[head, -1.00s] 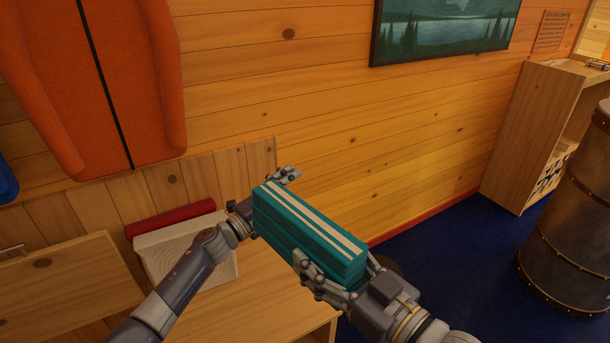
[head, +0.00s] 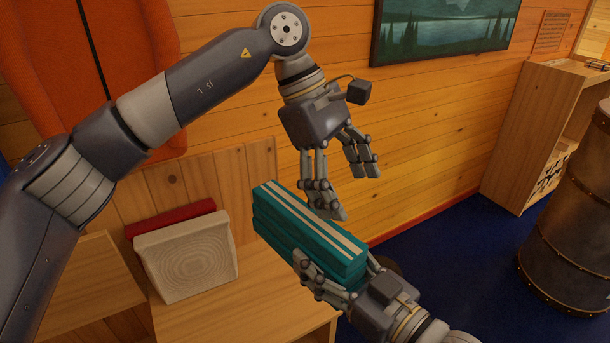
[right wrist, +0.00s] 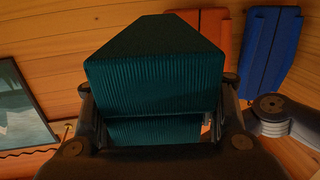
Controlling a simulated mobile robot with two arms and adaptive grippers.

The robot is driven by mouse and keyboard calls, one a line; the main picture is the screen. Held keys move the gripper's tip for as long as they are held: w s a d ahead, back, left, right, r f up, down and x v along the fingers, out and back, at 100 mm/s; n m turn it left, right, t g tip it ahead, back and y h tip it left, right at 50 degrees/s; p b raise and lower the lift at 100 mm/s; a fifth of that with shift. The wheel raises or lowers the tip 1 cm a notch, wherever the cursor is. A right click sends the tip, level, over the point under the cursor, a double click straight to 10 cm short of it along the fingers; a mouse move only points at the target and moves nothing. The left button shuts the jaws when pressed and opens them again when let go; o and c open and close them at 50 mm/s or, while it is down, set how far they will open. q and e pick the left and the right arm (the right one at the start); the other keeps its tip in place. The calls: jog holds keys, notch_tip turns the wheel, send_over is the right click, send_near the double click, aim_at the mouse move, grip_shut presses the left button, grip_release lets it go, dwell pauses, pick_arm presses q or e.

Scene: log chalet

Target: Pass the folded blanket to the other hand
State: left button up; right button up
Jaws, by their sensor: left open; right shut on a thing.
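The folded blanket (head: 305,232) is a teal stack with pale stripes along its top, held off any surface. My right gripper (head: 335,273) is shut on its near end, with a finger on each side. In the right wrist view the blanket (right wrist: 155,75) stands between the two fingers (right wrist: 158,115) and extends away from the palm. My left gripper (head: 348,192) is open and empty, above and behind the blanket, with its fingers pointing down. One left finger overlaps the blanket's far edge in the picture; I cannot tell whether it touches.
A wooden bench or table (head: 240,310) at lower left bears a pale patterned cushion-like thing (head: 188,260) with a red roll behind. A metal barrel (head: 570,230) and a wooden shelf unit (head: 515,140) stand at right. Blue floor (head: 450,260) lies open between.

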aim_at(305, 235)
pick_arm(q)
jog(key=a+y, duration=0.1)
jog(key=a, duration=0.1)
jog(key=a+r+m+t+y, duration=0.1)
jog(key=a+y, duration=0.1)
jog(key=a+m+y, duration=0.1)
jog(key=a, duration=0.1)
jog(key=shift+s+r+t+y, duration=0.3)
jog(key=shift+r+y, duration=0.1)
jog(key=shift+a+f, duration=0.15)
jog(key=shift+a, duration=0.05)
notch_tip(305, 235, down, 12)
jog(key=shift+r, duration=0.2)
jog(key=c, duration=1.2)
pick_arm(e)
jog(key=o, duration=1.2)
jog(key=shift+r, duration=0.1)
